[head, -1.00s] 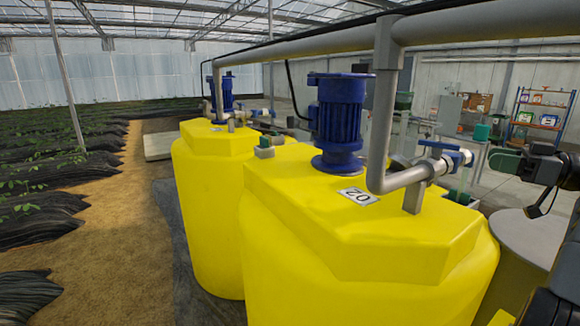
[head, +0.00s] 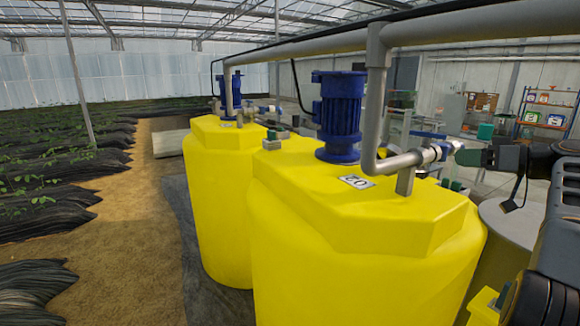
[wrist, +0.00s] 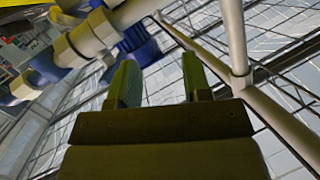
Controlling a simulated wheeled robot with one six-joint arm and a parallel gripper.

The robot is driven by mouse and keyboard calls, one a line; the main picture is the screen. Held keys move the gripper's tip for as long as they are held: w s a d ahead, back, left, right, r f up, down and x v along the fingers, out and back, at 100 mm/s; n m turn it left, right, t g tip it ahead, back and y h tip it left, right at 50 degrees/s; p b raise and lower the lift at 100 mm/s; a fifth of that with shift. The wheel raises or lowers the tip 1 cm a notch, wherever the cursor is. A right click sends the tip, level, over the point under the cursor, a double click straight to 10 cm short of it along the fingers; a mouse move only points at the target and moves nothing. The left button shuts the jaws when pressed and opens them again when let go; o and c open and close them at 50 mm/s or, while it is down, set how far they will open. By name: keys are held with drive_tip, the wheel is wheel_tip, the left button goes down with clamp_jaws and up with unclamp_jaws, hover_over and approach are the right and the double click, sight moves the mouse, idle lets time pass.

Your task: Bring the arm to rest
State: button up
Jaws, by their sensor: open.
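My gripper (head: 468,157) is at the right in the head view, with its green fingers pointing left toward the valve with the blue handle (head: 428,134). In the picture the fingertips lie very close to the valve's right end; I cannot tell whether they touch it. In the wrist view the two green fingers (wrist: 160,78) stand apart with nothing between them. My dark arm reaches in from the right edge of the head view.
A yellow tank (head: 340,235) labelled 02 fills the centre, topped by a blue motor (head: 339,108). A second yellow tank (head: 212,185) stands behind it. A grey pipe (head: 300,50) runs overhead and drops to the valve. A sandy aisle (head: 140,230) is open at left.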

drive_tip(key=s+a+f+m+g+h+b, duration=0.1)
drive_tip(key=s+a+f+m+g+h, duration=0.15)
drive_tip(key=a+f, duration=0.6)
drive_tip(key=s+a+f+m+g+h+b, duration=0.15)
drive_tip(key=s+a+f+m+h, duration=0.3)
drive_tip(key=a, duration=0.75)
drive_tip(key=s+a+f+g+h, duration=0.1)
drive_tip(key=s+a+f+h, duration=0.1)
drive_tip(key=s+f, duration=0.6)
drive_tip(key=s+a+f+g+h+b, duration=0.1)
drive_tip(key=s+a+f+h, duration=0.1)
drive_tip(key=s+f, duration=0.5)
wheel_tip(320, 180, down, 4)
drive_tip(key=shift+s+r+n+h, duration=0.2)
drive_tip(key=shift+s+n+h, duration=0.1)
drive_tip(key=shift+s+h, duration=0.1)
idle(3.8)
